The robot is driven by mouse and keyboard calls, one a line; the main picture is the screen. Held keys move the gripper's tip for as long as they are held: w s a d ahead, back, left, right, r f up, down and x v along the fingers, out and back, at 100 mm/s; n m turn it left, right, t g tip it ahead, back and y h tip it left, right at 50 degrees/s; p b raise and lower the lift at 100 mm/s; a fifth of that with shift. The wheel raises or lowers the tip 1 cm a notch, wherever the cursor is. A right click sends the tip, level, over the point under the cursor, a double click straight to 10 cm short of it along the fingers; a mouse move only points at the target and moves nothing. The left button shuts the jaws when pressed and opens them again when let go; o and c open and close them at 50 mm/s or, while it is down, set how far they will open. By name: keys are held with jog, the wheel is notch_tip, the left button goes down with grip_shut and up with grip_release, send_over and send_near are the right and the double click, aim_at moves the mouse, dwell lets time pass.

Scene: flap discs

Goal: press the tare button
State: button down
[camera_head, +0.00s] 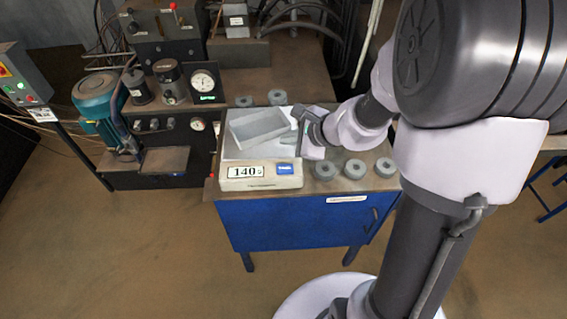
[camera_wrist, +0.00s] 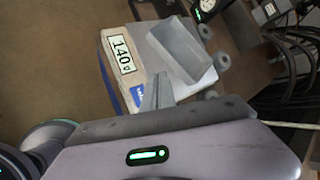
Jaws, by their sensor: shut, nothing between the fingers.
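A white scale (camera_head: 232,183) stands on the blue cabinet's top, its display (camera_head: 246,171) reading 140 g. The blue tare button (camera_head: 285,168) is at the right of its front panel; it also shows in the wrist view (camera_wrist: 137,94), just left of my fingers. A grey open tray (camera_head: 258,127) sits on the scale's platform, tilted to the scale's edges, and appears empty. My gripper (camera_head: 298,148) is shut and empty, above the scale's right side, behind the button in the head view. In the wrist view my gripper's fingers (camera_wrist: 158,78) overlap the scale beside the tray. I see no clear contact with the button.
Grey flap discs (camera_head: 354,169) lie on the cabinet top (camera_head: 385,182) right of the scale, with more behind it (camera_head: 277,97). A bench with a dial gauge (camera_head: 203,82) and a teal motor (camera_head: 96,95) stand at the left. Open floor lies in front.

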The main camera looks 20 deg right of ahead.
aim_at(288, 170)
jog(key=shift+f, duration=0.15)
notch_tip(288, 170, down, 8)
jog(key=b, duration=0.7)
jog(key=shift+f, duration=0.25)
jog(key=shift+f+b, duration=0.15)
jog(key=shift+b, duration=0.3)
dwell(1.0)
jog(key=shift+f+b, duration=0.25)
jog(key=shift+b, duration=0.15)
jog(key=shift+f+b, duration=0.4)
jog(key=shift+b, duration=0.15)
dwell(0.5)
jog(key=shift+r, duration=0.1)
jog(key=shift+r+p, duration=0.6)
jog(key=shift+r, duration=0.1)
